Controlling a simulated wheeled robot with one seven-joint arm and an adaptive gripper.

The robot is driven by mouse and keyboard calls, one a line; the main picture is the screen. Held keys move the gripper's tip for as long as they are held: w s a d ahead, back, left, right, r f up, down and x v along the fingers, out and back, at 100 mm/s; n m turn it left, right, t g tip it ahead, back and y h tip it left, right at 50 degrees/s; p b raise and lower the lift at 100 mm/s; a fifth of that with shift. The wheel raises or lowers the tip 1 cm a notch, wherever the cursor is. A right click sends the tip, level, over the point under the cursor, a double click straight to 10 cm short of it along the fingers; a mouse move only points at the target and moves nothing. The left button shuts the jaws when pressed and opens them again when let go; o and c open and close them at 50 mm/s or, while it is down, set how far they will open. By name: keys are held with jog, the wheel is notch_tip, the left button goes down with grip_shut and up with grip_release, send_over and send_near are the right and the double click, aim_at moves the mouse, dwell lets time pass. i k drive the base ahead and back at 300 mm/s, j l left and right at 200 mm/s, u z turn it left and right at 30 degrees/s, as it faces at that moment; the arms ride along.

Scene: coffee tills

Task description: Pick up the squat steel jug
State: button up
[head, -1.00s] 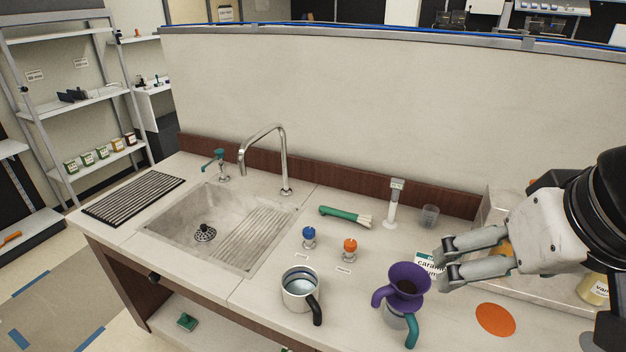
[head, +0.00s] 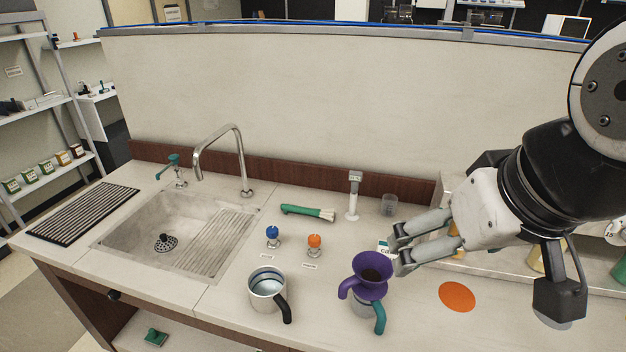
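The squat steel jug (head: 262,286) stands upright on the counter, right of the sink, with a black handle pointing toward the lower right. Its mouth is open and its inside looks pale blue. My gripper (head: 399,250) is open and empty, its two fingers apart and pointing left. It hangs above the counter, to the right of the jug and clear of it. A second jug (head: 361,309) with a green handle stands nearer my gripper, with a purple funnel (head: 372,272) on its top.
The blue-topped (head: 272,234) and orange-topped (head: 314,243) small items stand behind the jug. A green-handled brush (head: 307,212) and a clear cup (head: 389,204) lie further back. The sink (head: 160,236) with its tall tap (head: 241,160) is at left. An orange disc (head: 457,297) lies at right.

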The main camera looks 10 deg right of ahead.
aim_at(266, 284)
jog(key=k+l+u, duration=0.1)
jog(key=l+u, duration=0.25)
jog(key=k+l+u, duration=0.15)
jog(key=l+u, duration=0.2)
jog(key=k+l+u, duration=0.15)
jog(key=l+u, duration=0.2)
